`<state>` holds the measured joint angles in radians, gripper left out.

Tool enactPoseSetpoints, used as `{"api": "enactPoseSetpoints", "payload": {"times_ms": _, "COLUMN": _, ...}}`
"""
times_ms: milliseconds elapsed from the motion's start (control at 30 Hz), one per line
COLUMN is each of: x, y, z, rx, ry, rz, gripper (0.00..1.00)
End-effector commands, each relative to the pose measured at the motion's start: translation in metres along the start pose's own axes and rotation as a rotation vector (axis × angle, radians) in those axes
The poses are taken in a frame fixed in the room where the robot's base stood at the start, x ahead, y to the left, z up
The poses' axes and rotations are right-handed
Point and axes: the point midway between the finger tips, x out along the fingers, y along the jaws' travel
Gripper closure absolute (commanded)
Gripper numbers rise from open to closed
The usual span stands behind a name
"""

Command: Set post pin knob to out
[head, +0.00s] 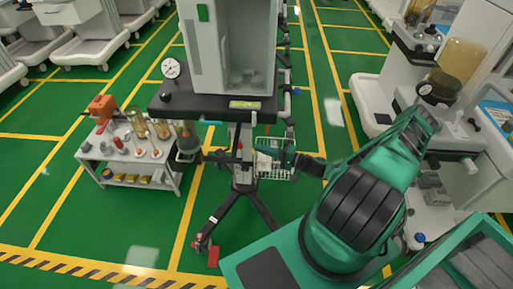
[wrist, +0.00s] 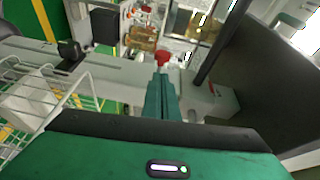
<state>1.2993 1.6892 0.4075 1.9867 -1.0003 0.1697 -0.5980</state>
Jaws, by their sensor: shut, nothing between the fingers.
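The post (head: 246,150) stands under the cart's dark top, on a black wheeled base. In the wrist view the post (wrist: 110,75) runs sideways as a light grey bar. A small red knob (wrist: 163,56), apparently the post pin knob, shows just beyond my fingertips. My gripper (wrist: 161,74) is shut, its green fingers pressed together and empty, pointing at the knob. I cannot tell whether the tips touch it. In the head view my gripper (head: 268,153) reaches the post from the right, and I cannot make out the knob there.
A wire basket (head: 275,166) hangs beside the post, close to my gripper; it also shows in the wrist view (wrist: 45,100). A low white trolley (head: 128,158) with bottles stands to the left. Another cart (head: 380,95) stands to the right.

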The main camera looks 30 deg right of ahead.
Motion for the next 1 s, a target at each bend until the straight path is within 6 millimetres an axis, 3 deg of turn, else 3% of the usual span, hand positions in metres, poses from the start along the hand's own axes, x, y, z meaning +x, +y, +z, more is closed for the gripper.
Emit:
{"api": "enactPoseSetpoints", "payload": {"times_ms": 300, "x": -0.028, "y": 0.0, "z": 0.001, "rx": 0.0, "ry": -0.015, "rz": -0.001, "gripper": 1.0}}
{"api": "enactPoseSetpoints", "payload": {"times_ms": 667, "x": -0.035, "y": -0.001, "z": 0.0, "rx": -0.004, "ry": -0.031, "rz": 0.008, "gripper": 1.0}}
{"api": "enactPoseSetpoints", "payload": {"times_ms": 1000, "x": -0.047, "y": -0.018, "z": 0.028, "rx": -0.052, "ry": -0.31, "rz": 0.198, "gripper": 1.0}}
